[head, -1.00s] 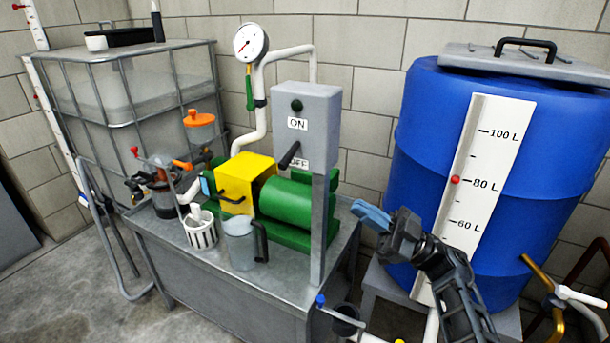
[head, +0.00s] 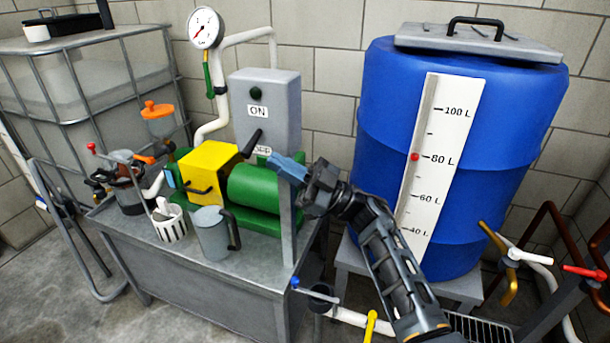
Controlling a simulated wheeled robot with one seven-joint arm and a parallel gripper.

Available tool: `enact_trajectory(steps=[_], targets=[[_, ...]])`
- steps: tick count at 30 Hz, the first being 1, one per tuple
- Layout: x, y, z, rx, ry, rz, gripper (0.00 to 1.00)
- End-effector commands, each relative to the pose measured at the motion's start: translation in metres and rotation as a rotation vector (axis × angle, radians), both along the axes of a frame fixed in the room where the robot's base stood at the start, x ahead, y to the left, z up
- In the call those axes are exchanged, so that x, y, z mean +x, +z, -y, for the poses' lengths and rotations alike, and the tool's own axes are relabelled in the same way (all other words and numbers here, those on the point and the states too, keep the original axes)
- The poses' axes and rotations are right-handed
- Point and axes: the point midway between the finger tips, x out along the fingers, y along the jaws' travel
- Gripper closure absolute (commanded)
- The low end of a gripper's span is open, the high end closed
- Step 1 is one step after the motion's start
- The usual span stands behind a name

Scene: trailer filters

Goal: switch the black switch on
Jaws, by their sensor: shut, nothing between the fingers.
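The black switch (head: 251,142) is a lever on the front of a grey switch box (head: 270,105). The lever slants, its lower end toward the OFF label (head: 262,151) and its upper end pointing up and right. The ON label (head: 257,111) sits above it, under a dark green round lamp (head: 256,93). My gripper (head: 277,166), with blue fingertips, is shut and empty. In the picture it is just below and right of the lever, in front of the box's lower edge and post. I cannot tell how far apart in depth they are.
A green and yellow pump (head: 211,165) and a metal jug (head: 209,235) stand on the grey bench (head: 195,280) to the left. A blue barrel (head: 380,110) is at the right. A pressure gauge (head: 205,28) rises behind the pump.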

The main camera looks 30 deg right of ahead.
Motion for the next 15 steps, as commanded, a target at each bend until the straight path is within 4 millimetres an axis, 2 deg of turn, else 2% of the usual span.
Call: enact_trajectory(steps=[6, 15], targets=[[0.013, 0.013, -0.015, -0.001, 0.001, 0.000, 1.00], [0.016, 0.015, -0.018, 0.000, -0.001, -0.001, 1.00]])
